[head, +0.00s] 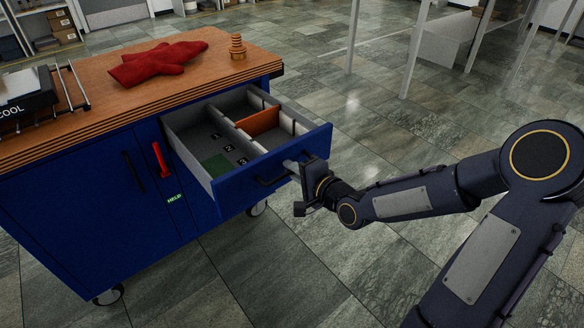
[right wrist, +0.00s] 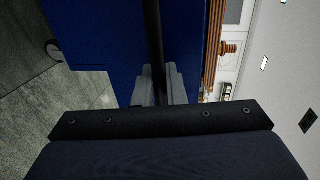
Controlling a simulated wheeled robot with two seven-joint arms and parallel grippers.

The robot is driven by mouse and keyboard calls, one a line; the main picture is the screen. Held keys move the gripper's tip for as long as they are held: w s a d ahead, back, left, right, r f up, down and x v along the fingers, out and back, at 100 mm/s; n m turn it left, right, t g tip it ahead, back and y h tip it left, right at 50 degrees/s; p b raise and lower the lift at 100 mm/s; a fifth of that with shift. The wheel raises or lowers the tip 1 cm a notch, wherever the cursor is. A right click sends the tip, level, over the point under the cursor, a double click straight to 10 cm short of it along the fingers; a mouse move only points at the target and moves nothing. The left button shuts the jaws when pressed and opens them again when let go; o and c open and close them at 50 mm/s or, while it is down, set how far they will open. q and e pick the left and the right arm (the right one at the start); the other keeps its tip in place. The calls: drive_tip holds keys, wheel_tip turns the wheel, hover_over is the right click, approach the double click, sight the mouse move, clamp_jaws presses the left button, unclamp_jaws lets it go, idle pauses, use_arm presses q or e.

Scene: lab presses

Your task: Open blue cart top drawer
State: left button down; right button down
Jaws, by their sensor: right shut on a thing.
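The blue cart (head: 90,190) stands at the left with a wooden top. Its top drawer (head: 272,165) is pulled well out, so its divided inside shows, with a green patch, small dark items and an orange divider. My right gripper (head: 291,166) is at the drawer front and shut on the dark bar handle (head: 268,181). In the right wrist view the handle (right wrist: 155,45) runs between the grey fingers (right wrist: 158,88), in front of the blue drawer face (right wrist: 95,35). My left gripper is not in view.
A red cloth or glove (head: 158,62), an orange ringed object (head: 237,47) and a rack (head: 70,85) are on the cart top. A red handle (head: 160,159) is on the cart front. Tiled floor is clear in front of the drawer. White posts (head: 415,50) stand behind.

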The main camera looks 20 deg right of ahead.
drive_tip(key=c, duration=1.6)
unclamp_jaws()
drive_tip(key=shift+c, duration=0.2)
drive_tip(key=p+v, duration=0.3)
drive_tip(key=v, duration=0.4)
drive_tip(key=shift+s, duration=0.4)
drive_tip(key=shift+d, duration=0.1)
